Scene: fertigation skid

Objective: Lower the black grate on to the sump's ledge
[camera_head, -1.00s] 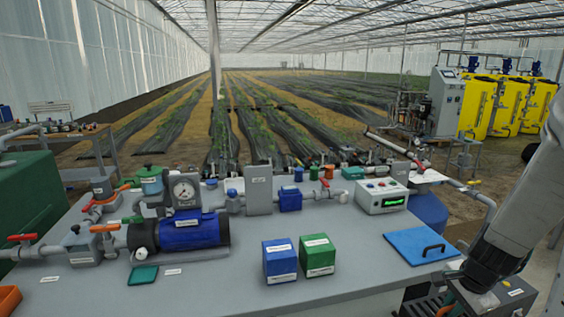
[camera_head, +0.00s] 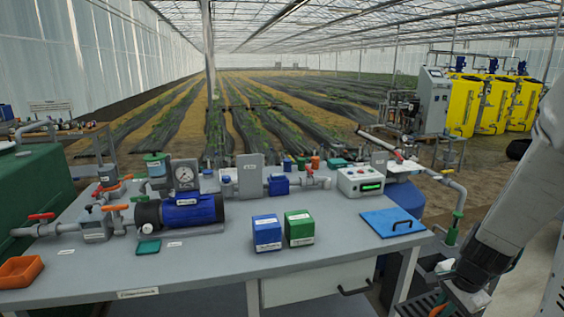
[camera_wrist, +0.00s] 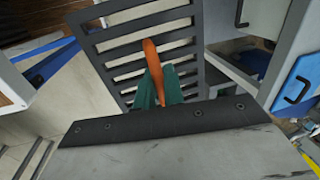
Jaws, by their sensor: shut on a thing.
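The black grate (camera_wrist: 135,45) fills the upper middle of the wrist view, a flat frame with parallel slats. An orange handle (camera_wrist: 153,70) stands up from it. My gripper (camera_wrist: 158,88) has green fingers shut on this handle. In the head view the grate (camera_head: 414,306) shows only partly at the bottom edge, below my gripper (camera_head: 440,300), at the bench's right end. I cannot make out the sump or its ledge; the grate and my arm may hide them. Whether the grate touches anything below cannot be told.
The grey bench (camera_head: 345,225) stands left of my gripper, with a blue clipboard-like plate (camera_head: 392,222) near its right corner. A drawer handle (camera_head: 354,288) sticks out of its front. Pipework (camera_head: 452,228) with a green fitting stands beyond the gripper. Pale floor (camera_wrist: 60,95) shows beside the grate.

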